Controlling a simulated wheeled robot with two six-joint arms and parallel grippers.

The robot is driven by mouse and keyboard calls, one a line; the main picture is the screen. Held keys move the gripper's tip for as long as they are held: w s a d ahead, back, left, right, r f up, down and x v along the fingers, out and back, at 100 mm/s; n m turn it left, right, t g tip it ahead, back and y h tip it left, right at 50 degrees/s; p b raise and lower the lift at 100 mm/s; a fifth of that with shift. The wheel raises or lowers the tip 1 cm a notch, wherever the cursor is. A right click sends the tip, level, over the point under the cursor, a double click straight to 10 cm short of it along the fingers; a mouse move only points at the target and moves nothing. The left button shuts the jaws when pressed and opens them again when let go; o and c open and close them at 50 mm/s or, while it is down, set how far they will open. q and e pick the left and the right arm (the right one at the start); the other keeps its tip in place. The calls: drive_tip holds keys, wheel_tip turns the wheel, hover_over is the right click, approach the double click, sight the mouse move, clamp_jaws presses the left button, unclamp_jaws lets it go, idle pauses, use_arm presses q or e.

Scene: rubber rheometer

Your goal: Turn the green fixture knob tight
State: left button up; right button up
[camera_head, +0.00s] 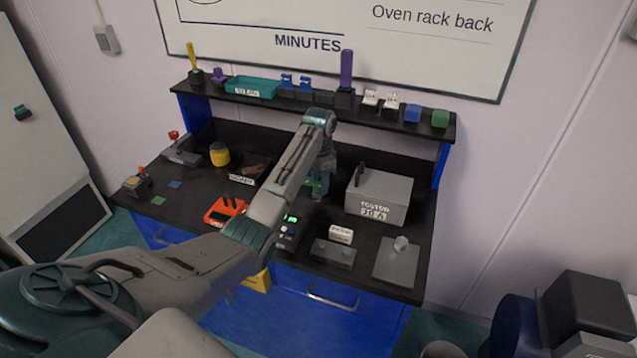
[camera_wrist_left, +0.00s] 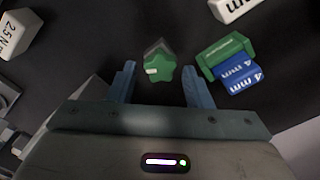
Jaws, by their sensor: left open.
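The green knob (camera_wrist_left: 158,68) is a small star-shaped knob with a pale mark, on top of a dark post. In the left wrist view it sits between the two blue fingers of my open left gripper (camera_wrist_left: 159,72), with a gap on each side and no clear contact. In the head view my left gripper (camera_head: 319,180) points down over the middle of the bench. A bit of green shows around its fingers there, but the arm and gripper hide most of the fixture. My right gripper is not in view.
In the wrist view, a green holder (camera_wrist_left: 225,52) with a blue 4 mm block (camera_wrist_left: 242,74) stands close to the right finger. A shelf (camera_head: 300,97) runs behind.

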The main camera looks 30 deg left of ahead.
use_arm(q)
drive_tip(key=n, duration=0.4)
drive_tip(key=shift+a, duration=0.1)
drive_tip(key=n, duration=0.3)
drive_tip(key=shift+a+n, duration=0.1)
drive_tip(key=shift+n, duration=0.2)
drive_tip(key=n, duration=0.7)
drive_tip(key=shift+a, duration=0.15)
drive_tip(key=c, duration=0.8)
drive_tip(key=m, duration=0.4)
drive_tip(key=shift+m, duration=0.3)
drive_tip(key=shift+c, duration=0.2)
drive_tip(key=m, duration=0.4)
drive_tip(key=shift+d+m, duration=0.2)
drive_tip(key=shift+m, duration=0.1)
